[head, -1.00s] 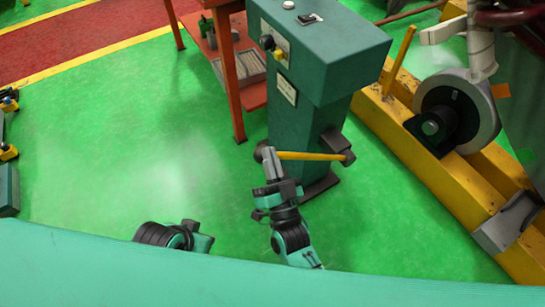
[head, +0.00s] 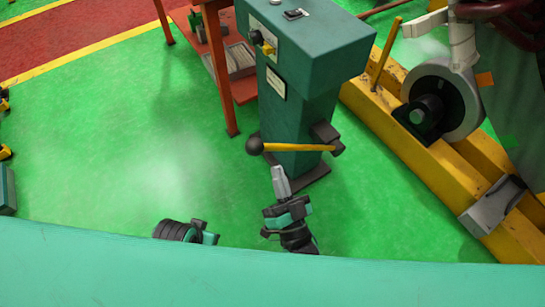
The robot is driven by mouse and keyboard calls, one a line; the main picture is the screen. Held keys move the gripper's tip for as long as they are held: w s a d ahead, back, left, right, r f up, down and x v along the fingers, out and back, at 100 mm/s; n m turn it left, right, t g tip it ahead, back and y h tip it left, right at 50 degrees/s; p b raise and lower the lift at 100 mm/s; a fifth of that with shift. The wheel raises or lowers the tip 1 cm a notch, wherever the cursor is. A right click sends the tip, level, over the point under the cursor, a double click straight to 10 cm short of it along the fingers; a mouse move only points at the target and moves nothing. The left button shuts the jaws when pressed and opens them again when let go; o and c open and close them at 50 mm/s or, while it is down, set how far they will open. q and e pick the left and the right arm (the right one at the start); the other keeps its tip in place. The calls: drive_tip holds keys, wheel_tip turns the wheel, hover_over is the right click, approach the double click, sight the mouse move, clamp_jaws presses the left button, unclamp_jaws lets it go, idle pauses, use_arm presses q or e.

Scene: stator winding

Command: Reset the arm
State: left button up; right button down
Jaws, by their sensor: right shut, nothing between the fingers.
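My right gripper (head: 280,180) is in the head view below the green control cabinet. Its fingers are closed together with nothing between them, and they point up toward the cabinet. It is apart from a yellow lever (head: 298,147) with a dark ball knob (head: 254,146) on the cabinet's front. The lever lies nearly level. Part of my left arm (head: 180,231) shows at the lower edge, left of the right arm. Its gripper fingers cannot be made out.
The green control cabinet (head: 300,100) stands ahead with buttons on top. A yellow frame (head: 430,145) with a grey-rimmed wheel (head: 445,100) stands on the right. An orange rack (head: 222,80) is behind left. The green floor (head: 110,160) on the left is clear.

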drive_tip(key=shift+s+d+f, duration=0.25)
drive_tip(key=shift+s+f, duration=0.05)
drive_tip(key=shift+s, duration=0.25)
drive_tip(key=shift+w, duration=0.1)
